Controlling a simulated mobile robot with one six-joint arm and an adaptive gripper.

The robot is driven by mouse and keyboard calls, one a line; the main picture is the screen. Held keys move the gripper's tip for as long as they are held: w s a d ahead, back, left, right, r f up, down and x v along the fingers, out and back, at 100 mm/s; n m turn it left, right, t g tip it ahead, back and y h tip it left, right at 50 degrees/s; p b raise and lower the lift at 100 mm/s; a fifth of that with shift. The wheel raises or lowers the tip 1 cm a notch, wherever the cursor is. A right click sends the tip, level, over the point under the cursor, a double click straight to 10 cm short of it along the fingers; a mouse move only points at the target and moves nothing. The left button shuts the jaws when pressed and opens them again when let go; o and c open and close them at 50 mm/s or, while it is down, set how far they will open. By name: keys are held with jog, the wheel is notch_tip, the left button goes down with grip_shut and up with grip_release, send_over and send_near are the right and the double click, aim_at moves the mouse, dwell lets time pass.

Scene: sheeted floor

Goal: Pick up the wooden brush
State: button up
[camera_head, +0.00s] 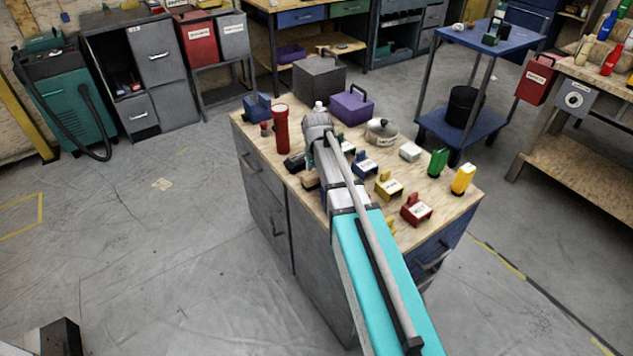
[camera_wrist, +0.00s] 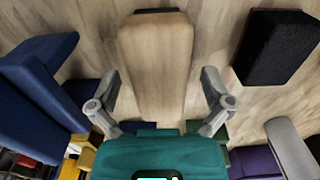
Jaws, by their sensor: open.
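The wooden brush (camera_wrist: 158,62) fills the upper middle of the wrist view, a long pale-brown block with a dark strip at its far end. It lies on the wood-grained worktop. My gripper (camera_wrist: 160,92) is open, with one grey finger on each side of the brush's near part. I cannot tell if either finger touches it. In the head view my gripper (camera_head: 313,160) is over the left part of the cabinet top, and my arm hides much of that spot.
A black block (camera_wrist: 276,48) lies right of the brush, and a blue bin (camera_wrist: 38,88) stands left. On the worktop (camera_head: 265,137) are a red flashlight (camera_head: 281,130), a purple box (camera_head: 351,106), a pot (camera_head: 381,131) and several small coloured bins. Floor left of the cabinet is clear.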

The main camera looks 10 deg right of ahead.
dwell(0.6)
jog(key=c, duration=1.2)
jog(key=shift+r, duration=0.15)
jog(key=shift+c, duration=0.3)
notch_tip(320, 180, up, 3)
jog(key=p, duration=0.3)
jog(key=s+r+p, duration=0.9)
jog(key=s+p, duration=0.1)
jog(key=s, duration=0.4)
jog(key=shift+a+r, duration=0.2)
jog(key=shift+r, duration=0.15)
